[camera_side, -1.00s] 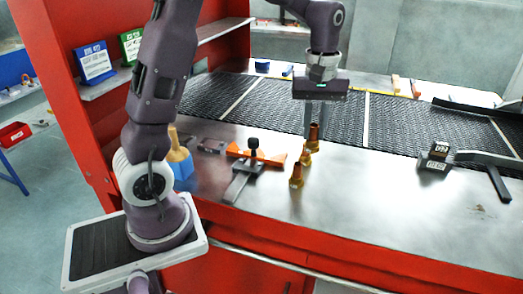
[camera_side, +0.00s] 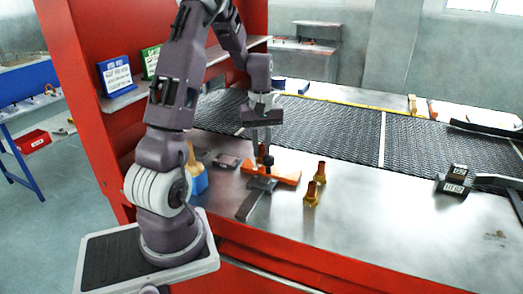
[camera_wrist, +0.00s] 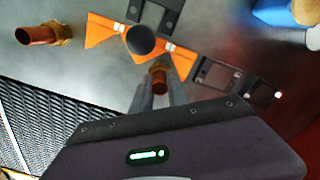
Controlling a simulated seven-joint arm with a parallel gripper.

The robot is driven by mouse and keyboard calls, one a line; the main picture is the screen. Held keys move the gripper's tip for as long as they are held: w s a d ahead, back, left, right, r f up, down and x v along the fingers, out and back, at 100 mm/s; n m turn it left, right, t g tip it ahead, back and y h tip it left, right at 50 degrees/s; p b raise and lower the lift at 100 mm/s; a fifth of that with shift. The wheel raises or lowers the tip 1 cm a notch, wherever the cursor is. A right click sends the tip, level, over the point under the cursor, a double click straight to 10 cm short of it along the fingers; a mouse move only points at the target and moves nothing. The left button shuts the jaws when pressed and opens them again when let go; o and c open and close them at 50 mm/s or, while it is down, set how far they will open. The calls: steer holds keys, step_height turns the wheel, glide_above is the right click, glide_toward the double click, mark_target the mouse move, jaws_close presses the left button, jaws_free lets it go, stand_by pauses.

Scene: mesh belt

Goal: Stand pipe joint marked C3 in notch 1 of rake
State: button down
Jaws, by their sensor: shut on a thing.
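My gripper (camera_side: 257,155) is shut on a brown pipe joint (camera_wrist: 159,78), seen between the fingers in the wrist view. It holds the joint at the far side of the orange rake (camera_side: 287,178), beside the black clamp knob (camera_side: 268,160). The rake also shows in the wrist view (camera_wrist: 104,32), close to the held joint. I cannot tell whether the joint touches the rake or sits in a notch. No C3 mark is readable. Two other pipe joints, one farther back (camera_side: 320,172) and one nearer (camera_side: 310,195), stand upright to the rake's right.
The clamp's grey bar (camera_side: 250,205) reaches toward the table's front edge. The mesh belt (camera_side: 340,135) runs behind.

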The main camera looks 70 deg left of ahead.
mark_target(262, 146)
steer(key=shift+f, duration=0.25)
steer(key=shift+f, duration=0.1)
steer(key=c, duration=1.3)
jaws_free()
step_height(262, 146, up, 12)
steer(key=d+r+m+t, duration=0.1)
steer(key=d+r+m, duration=0.35)
steer(key=d, duration=0.55)
steer(key=s+d+m+t, duration=0.4)
steer(key=s+d+m, duration=0.7)
steer(key=d, duration=0.7)
steer(key=shift+s+t, duration=0.3)
steer(key=shift+s, duration=0.85)
